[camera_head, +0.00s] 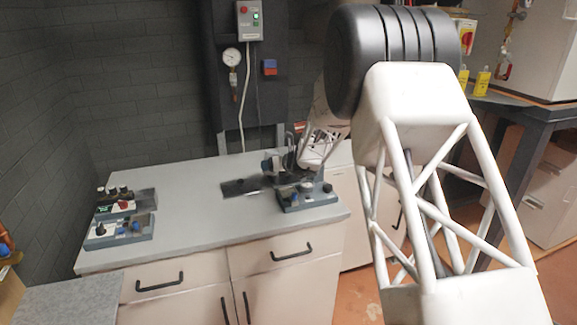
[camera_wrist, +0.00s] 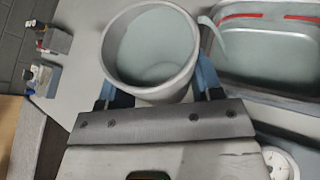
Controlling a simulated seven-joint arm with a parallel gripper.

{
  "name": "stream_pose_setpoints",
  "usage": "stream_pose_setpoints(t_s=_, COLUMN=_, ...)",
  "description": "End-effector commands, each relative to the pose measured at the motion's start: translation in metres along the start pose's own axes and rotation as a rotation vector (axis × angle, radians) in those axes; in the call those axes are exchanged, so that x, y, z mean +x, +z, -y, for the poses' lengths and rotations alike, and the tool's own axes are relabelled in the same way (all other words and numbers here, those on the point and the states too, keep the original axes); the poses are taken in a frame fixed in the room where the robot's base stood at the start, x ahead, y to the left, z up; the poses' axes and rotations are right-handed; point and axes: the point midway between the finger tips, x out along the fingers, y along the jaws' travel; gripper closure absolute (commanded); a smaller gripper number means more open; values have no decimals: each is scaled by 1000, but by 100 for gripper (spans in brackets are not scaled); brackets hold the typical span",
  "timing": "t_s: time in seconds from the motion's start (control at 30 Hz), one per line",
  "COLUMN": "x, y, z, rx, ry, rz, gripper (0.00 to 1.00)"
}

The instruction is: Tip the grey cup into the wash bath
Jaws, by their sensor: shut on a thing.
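The grey cup (camera_wrist: 172,91) is held between the two blue-padded fingers of my gripper (camera_wrist: 155,82) in the wrist view. Its wide mouth faces the camera, and its pale inside shows; I cannot tell whether it holds anything. The wash bath (camera_wrist: 272,98) is a metal tub with red marks on its far inner wall, just right of the cup. A pale curved piece (camera_wrist: 212,36) lies between the cup and the bath; I cannot tell what it is. In the head view, my gripper (camera_head: 284,163) is small and partly hidden by dark shapes at the back of the worktop.
The grey worktop (camera_head: 190,215) is clear at its front and middle. Control boxes (camera_head: 118,232) stand at its left end, and another box (camera_head: 308,196) stands near its right edge. A dark wall panel (camera_head: 262,100) with a gauge (camera_head: 231,58) rises behind.

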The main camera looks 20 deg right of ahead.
Motion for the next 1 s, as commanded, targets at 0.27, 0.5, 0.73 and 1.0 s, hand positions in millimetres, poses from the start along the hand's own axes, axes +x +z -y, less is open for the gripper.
stream_pose_setpoints(t_s=0.27, x=0, y=1, z=2, rx=27, ry=12, rz=-6, gripper=70)
stream_pose_setpoints(t_s=0.5, x=0, y=3, z=3, rx=50, ry=22, rz=-11, gripper=70)
stream_pose_setpoints(t_s=0.73, x=0, y=4, z=5, rx=73, ry=31, rz=-17, gripper=70)
stream_pose_setpoints(t_s=1.0, x=0, y=4, z=6, rx=100, ry=43, rz=-22, gripper=70)
